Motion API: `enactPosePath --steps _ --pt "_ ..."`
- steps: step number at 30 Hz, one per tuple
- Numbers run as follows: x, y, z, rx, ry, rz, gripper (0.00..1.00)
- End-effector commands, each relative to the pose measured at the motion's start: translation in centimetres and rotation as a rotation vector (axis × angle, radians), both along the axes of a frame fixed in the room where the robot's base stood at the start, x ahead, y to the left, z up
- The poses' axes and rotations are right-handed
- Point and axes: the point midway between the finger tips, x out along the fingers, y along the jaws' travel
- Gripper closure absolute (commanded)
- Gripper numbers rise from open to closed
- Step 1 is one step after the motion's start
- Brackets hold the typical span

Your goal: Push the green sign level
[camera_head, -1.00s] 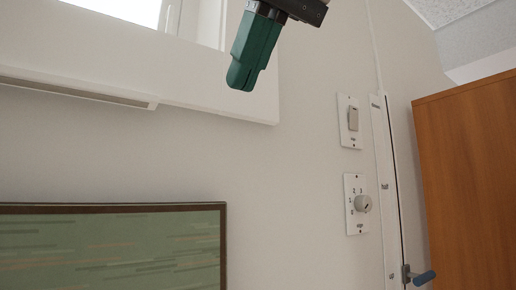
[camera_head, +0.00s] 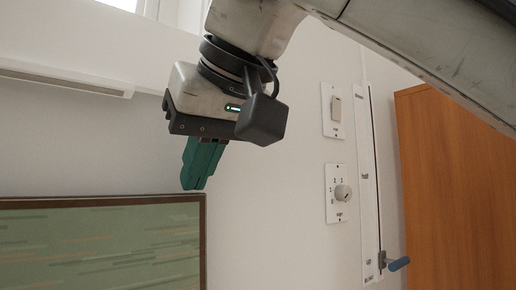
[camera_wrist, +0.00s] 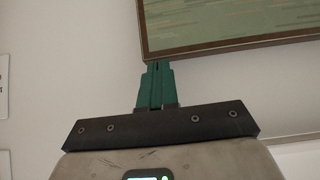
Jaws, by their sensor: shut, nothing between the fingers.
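The green sign (camera_head: 100,245) is a flat panel in a dark brown frame on the wall at the lower left of the head view, running out of the picture. Its top edge is not parallel to the white ledge above it, so the sign looks tilted. My gripper (camera_head: 193,187) has green fingers, shut and empty, pointing down just above the sign's top right corner. In the wrist view, the fingertips (camera_wrist: 157,64) are close to the frame's corner, with the sign (camera_wrist: 230,20) beyond. I cannot tell whether they touch it.
A white ledge (camera_head: 65,80) runs above the sign. A wall switch (camera_head: 335,110) and a dial plate (camera_head: 339,194) are to the right.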

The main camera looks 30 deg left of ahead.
Motion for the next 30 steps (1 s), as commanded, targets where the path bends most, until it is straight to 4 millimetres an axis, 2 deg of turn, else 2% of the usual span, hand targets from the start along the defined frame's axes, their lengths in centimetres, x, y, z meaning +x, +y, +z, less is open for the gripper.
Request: enactPosePath --steps 9,17,30 --pt "0.0 0.0 -0.1 0.001 0.001 0.000 1.00" --pt "0.1 0.0 -1.7 0.008 0.023 0.001 1.00" --pt "0.3 0.0 -1.1 0.009 0.021 -0.001 1.00"
